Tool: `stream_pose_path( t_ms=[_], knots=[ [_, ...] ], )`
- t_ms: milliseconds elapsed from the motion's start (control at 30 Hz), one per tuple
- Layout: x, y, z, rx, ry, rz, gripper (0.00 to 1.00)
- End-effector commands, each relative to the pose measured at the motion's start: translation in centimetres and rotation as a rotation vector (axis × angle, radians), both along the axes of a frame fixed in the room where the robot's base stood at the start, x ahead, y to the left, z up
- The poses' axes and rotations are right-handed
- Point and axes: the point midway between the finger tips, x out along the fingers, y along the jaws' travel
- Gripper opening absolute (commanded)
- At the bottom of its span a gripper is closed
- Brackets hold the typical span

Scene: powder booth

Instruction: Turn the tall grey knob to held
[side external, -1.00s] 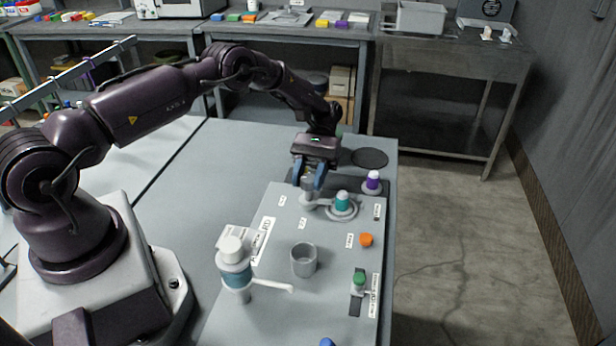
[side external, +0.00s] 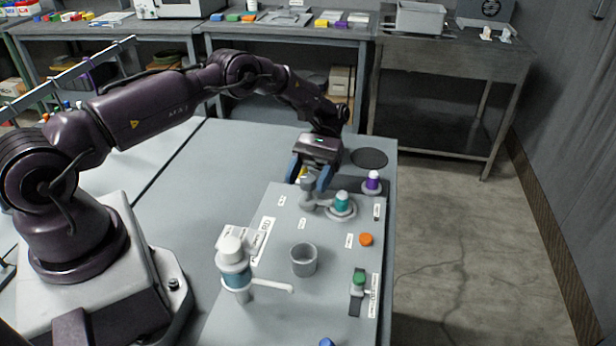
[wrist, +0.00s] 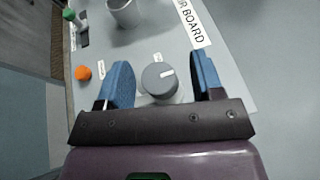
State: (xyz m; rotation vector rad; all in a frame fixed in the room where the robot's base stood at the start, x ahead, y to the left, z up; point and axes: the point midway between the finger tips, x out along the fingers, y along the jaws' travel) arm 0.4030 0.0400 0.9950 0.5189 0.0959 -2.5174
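The tall grey knob (side external: 307,187) stands upright at the far end of the grey board (side external: 275,255). In the wrist view, the knob's round top (wrist: 159,79) carries a white pointer line aimed toward the upper right. My gripper (side external: 306,182) is open, with one blue finger on each side of the knob. In the wrist view, my gripper (wrist: 162,62) shows clear gaps between the knob and both fingers. Two small white labels (side external: 282,200) (side external: 302,223) lie near the knob; their words are too small to read.
A teal-topped knob (side external: 342,201) stands close to the right, with a purple-topped one (side external: 373,181) beyond. An orange knob (side external: 366,239), a grey cup (side external: 304,260), a green-topped control (side external: 358,281) and a white-and-blue dispenser-like fixture (side external: 234,265) stand nearer the camera.

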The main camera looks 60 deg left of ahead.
Motion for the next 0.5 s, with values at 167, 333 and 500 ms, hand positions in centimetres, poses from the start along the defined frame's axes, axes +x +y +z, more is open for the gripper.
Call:
stream_pose_path(
  t_ms=[167,333,500],
  knots=[
    [0.0,0.0,0.0,-0.001,0.001,0.001,0.61],
    [0.1,0.0,1.1,-0.001,-0.002,0.001,0.61],
    [-0.4,0.0,3.8,0.0,0.0,0.0,0.61]
  ],
)
